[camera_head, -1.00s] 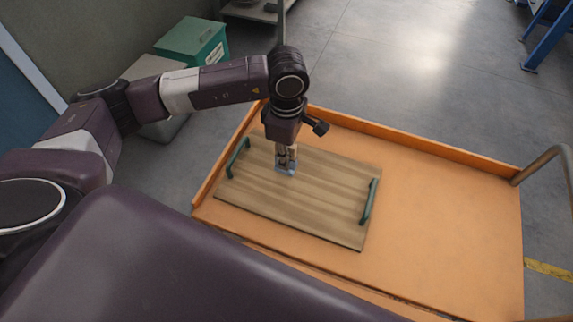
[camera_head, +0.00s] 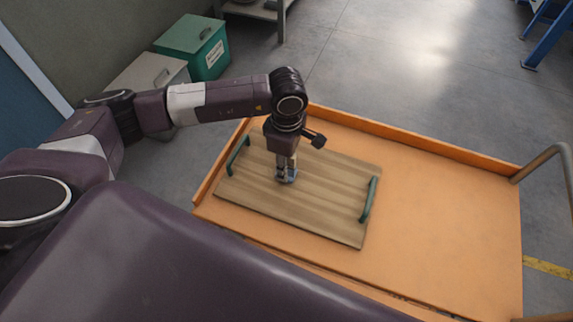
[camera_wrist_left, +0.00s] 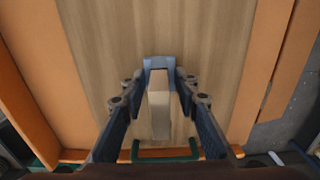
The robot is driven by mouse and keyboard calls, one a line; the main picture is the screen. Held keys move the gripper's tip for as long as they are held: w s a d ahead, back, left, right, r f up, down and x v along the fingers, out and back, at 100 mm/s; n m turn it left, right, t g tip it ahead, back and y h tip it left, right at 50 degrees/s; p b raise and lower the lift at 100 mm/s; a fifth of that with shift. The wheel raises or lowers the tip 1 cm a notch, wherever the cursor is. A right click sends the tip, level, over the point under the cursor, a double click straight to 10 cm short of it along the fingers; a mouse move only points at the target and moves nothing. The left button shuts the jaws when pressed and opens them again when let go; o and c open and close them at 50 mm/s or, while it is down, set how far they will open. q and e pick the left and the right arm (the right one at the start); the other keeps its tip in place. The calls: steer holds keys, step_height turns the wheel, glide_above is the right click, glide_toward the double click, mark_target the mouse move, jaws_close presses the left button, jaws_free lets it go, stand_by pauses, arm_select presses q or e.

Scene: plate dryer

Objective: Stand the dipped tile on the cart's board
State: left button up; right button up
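The tile is a small pale block with a blue-grey dipped end. It shows best in the left wrist view (camera_wrist_left: 159,112), with the blue end at the far side, toward the board. My left gripper (camera_head: 286,178) points down over the left half of the wooden board (camera_head: 310,214). The board lies on the orange cart (camera_head: 440,225). My right gripper is not in view.
The board has a green handle on its left (camera_head: 238,156) and one on its right (camera_head: 368,199). A raised orange rim (camera_head: 420,139) runs along the cart's back. The cart's right side is bare. A green bin (camera_head: 195,45) stands on the floor behind.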

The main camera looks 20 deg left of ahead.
arm_select(q)
steer(key=shift+r, duration=0.1)
steer(key=shift+r+p, duration=0.2)
steer(key=shift+p, duration=0.15)
step_height(320, 180, up, 11)
steer(key=shift+f+b, duration=0.2)
steer(key=shift+b, duration=1.05)
steer(key=shift+r, duration=0.6)
